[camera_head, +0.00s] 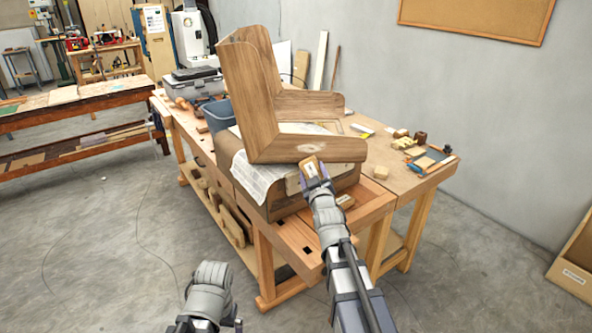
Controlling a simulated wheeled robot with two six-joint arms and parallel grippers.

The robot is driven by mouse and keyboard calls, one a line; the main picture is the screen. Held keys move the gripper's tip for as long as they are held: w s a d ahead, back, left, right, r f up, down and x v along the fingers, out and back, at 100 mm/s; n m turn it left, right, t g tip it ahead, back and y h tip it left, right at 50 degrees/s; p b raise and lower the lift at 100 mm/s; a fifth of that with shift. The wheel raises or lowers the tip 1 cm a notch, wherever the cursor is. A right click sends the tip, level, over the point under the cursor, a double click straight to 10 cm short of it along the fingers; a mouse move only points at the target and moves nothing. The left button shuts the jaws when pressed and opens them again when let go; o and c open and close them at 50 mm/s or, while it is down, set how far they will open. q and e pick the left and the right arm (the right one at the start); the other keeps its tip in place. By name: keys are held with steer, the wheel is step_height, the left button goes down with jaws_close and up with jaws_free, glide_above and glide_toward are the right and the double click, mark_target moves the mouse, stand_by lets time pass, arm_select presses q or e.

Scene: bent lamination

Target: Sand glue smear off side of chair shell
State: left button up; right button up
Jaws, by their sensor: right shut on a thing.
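The wooden chair shell (263,105) stands on a brown padded block (340,152) on the workbench. A pale glue smear (312,157) shows on the side of its lower part, which faces me. My right gripper (312,172) is shut on a small light-wood sanding block (309,168), just below and in front of the smear. Whether the block touches the shell I cannot tell. My left arm (211,290) shows at the bottom; its gripper jaws are not clearly seen.
The workbench (385,180) carries newspaper (255,176), a grey-blue bin (218,115), a toolbox (195,82) and several small wood blocks (404,140) on its right part. A second bench (75,105) stands at the left. The concrete floor (110,240) in front is clear.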

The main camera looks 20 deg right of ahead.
mark_target(293, 143)
steer(key=shift+a+r, duration=0.15)
steer(key=shift+a, duration=0.05)
steer(key=shift+a+r+t+b, duration=0.25)
steer(key=shift+a+t+b, duration=0.05)
steer(key=shift+t+b, duration=0.1)
steer(key=shift+a+r+n+t+b, duration=0.15)
steer(key=shift+a+n+t+b, duration=0.15)
steer(key=shift+a, duration=0.05)
steer(key=s+a+r+n+t+y+b, duration=0.1)
steer(key=a+r+t+b, duration=0.1)
steer(key=a+r+t, duration=0.15)
steer(key=shift+g, duration=0.25)
steer(key=shift+w+d+f, duration=0.1)
steer(key=shift+w+d, duration=0.1)
steer(key=shift+w, duration=0.75)
steer(key=shift+w+d+f, duration=0.1)
steer(key=shift+w+d, duration=0.05)
steer(key=shift+w, duration=0.8)
steer(key=shift+w+d+f, duration=0.1)
steer(key=shift+w+d, duration=0.1)
steer(key=shift+w, duration=0.75)
steer(key=shift+w+d, duration=0.25)
steer(key=shift+w, duration=0.65)
